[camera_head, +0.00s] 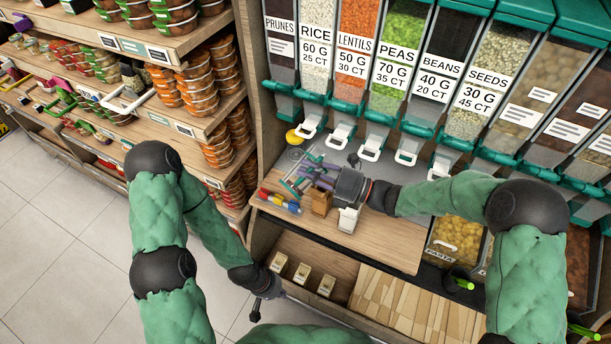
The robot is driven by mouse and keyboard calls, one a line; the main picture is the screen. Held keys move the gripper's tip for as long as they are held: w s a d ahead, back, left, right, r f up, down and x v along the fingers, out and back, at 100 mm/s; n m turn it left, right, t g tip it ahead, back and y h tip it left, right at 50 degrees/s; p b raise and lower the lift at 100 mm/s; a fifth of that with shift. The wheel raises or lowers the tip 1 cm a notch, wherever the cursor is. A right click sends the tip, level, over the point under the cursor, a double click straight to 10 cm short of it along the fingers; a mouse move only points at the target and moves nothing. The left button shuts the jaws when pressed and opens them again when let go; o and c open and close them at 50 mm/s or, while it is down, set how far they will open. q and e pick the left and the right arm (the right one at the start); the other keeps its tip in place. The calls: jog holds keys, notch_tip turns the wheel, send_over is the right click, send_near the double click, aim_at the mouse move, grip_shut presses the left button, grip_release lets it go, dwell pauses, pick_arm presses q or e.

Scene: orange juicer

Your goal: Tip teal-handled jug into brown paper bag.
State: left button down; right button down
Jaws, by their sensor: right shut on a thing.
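My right gripper (322,178) is over the wooden counter below the dispensers, its arm coming in from the right. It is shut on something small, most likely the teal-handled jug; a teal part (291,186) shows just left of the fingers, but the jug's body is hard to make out. A small brown box-like thing (321,203), probably the brown paper bag, stands on the counter just below the gripper. Its opening is too small to see. My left gripper (256,312) hangs low at the left of the counter, away from both; its finger state is unclear.
Red, yellow and blue items (280,201) lie at the counter's left. A yellow thing (293,136) sits behind. Labelled dispensers (400,75) with white spouts line the back. Shelves of orange tubs (197,80) stand left. The counter's right part (385,245) is clear.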

aim_at(329, 162)
jog(key=shift+w+d+f+m+p, duration=0.1)
jog(key=shift+w+d+m+p, duration=0.1)
jog(key=shift+m+p, duration=0.1)
jog(key=shift+w+d+f, duration=0.1)
jog(key=shift+w+f, duration=0.05)
jog(key=shift+w, duration=0.05)
jog(key=shift+w+d+f+m+t+y+p, duration=0.35)
jog(key=shift+w+d+f+m+t, duration=0.1)
jog(key=shift+m, duration=0.45)
jog(key=shift+w+d+f+m+t+y+p, duration=0.3)
jog(key=shift+w+d+m+t, duration=0.15)
jog(key=shift+m, duration=0.45)
jog(key=shift+w+d+r+m+t+p, duration=0.35)
jog(key=shift+w+d+m+t+p, duration=0.25)
jog(key=shift+m+p, duration=0.4)
jog(key=shift+w+d+r+m+t+y+p, duration=0.25)
jog(key=shift+w+d+m+t+p, duration=0.35)
jog(key=shift+m, duration=0.7)
jog(key=shift+w+d, duration=0.1)
jog(key=shift+w, duration=0.1)
